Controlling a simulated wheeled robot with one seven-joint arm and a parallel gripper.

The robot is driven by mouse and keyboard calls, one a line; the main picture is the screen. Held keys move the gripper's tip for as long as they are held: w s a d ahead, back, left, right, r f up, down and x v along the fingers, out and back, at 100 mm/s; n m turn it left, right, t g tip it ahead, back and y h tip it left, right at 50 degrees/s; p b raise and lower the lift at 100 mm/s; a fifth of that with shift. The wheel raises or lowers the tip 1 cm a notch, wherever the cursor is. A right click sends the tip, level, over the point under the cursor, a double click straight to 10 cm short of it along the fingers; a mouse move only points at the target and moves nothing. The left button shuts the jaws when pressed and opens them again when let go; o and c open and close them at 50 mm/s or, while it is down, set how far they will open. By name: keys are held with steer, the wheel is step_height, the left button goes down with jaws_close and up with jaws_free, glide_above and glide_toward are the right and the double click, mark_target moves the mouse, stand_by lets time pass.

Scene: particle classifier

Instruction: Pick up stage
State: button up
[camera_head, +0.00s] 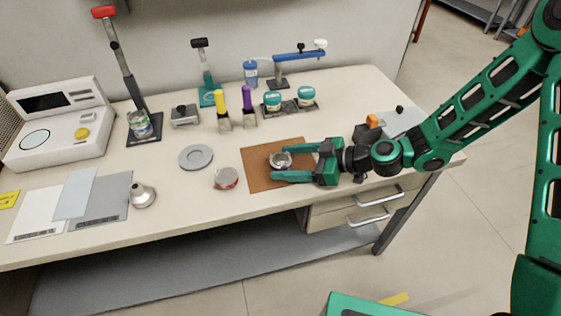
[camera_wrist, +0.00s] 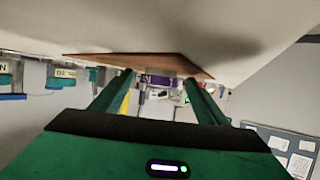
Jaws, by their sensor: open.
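A small round silver metal piece (camera_head: 280,160), likely the stage, sits on the brown mat (camera_head: 262,183). My gripper (camera_head: 283,164) reaches in from the right, low over the mat. Its two green fingers are open, one on the far side and one on the near side of the metal piece. I cannot tell whether either finger touches it. In the wrist view, the open fingers (camera_wrist: 160,82) show below the brown mat (camera_wrist: 90,57), with small grey and purple shapes between them that are too small to make out.
A round tin (camera_head: 226,178) stands just left of the mat, with a grey disc (camera_head: 196,157) and a metal funnel-like piece (camera_head: 142,195) farther left. A yellow-handled tool (camera_head: 220,105) and a rack with two teal-lidded jars (camera_head: 289,107) stand behind. The table's front edge is close.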

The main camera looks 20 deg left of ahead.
steer(key=c, duration=1.2)
steer(key=shift+r, duration=0.1)
